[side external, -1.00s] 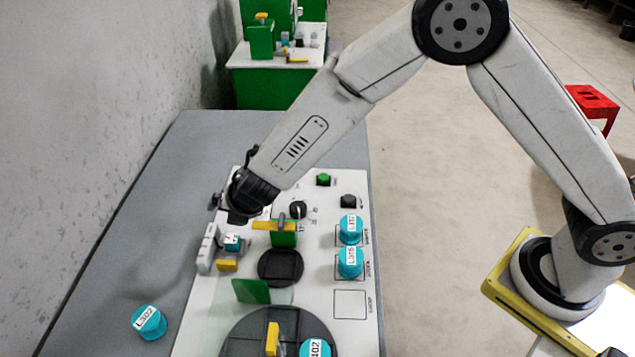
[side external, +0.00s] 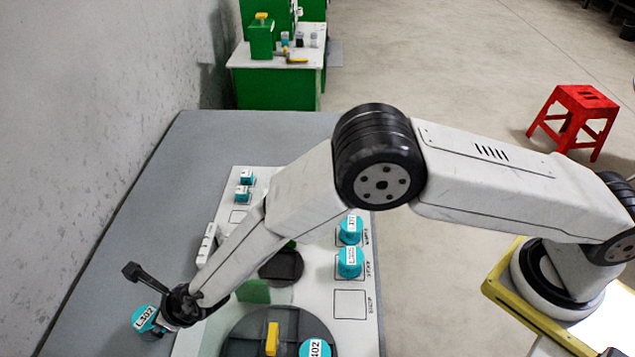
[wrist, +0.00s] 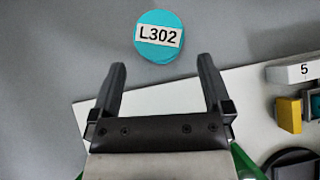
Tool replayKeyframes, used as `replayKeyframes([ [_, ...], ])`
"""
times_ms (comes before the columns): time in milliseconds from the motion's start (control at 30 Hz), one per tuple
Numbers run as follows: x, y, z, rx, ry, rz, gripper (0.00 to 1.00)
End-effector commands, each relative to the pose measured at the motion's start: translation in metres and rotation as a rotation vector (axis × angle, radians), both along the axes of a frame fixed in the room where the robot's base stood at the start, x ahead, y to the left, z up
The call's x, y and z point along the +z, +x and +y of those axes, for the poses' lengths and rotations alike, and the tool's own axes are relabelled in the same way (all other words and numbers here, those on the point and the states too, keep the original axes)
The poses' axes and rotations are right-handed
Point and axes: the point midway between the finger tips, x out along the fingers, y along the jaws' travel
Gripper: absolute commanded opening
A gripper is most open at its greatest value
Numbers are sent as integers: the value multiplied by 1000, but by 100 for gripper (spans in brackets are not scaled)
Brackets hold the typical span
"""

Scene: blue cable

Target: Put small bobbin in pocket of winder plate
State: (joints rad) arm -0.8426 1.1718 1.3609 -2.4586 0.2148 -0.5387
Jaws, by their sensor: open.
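A round cyan bobbin labelled L302 (wrist: 158,36) stands on the grey table, off the white plate; it also shows in the side view (side external: 145,318), partly covered by my wrist. My gripper (wrist: 162,63) is open, with its two black fingers apart and nothing between them. In the wrist view the bobbin appears just beyond the fingertips. The white winder plate (side external: 350,330) carries a large dark disc (side external: 240,345) and a smaller dark round part (side external: 285,267). My arm covers part of the plate in the side view, so I cannot tell which pocket is meant.
Cyan bobbins stand at the plate's right side (side external: 350,262) and another, labelled 402 (side external: 316,349), is on the large disc. Small cyan blocks (side external: 243,193) sit at the far end.

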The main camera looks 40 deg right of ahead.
Motion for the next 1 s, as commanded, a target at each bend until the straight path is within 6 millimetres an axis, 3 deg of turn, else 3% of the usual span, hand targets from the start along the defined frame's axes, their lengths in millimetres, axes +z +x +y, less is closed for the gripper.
replayKeyframes([
  [1000, -21, 17, 12, -6, 2, 3, 100],
])
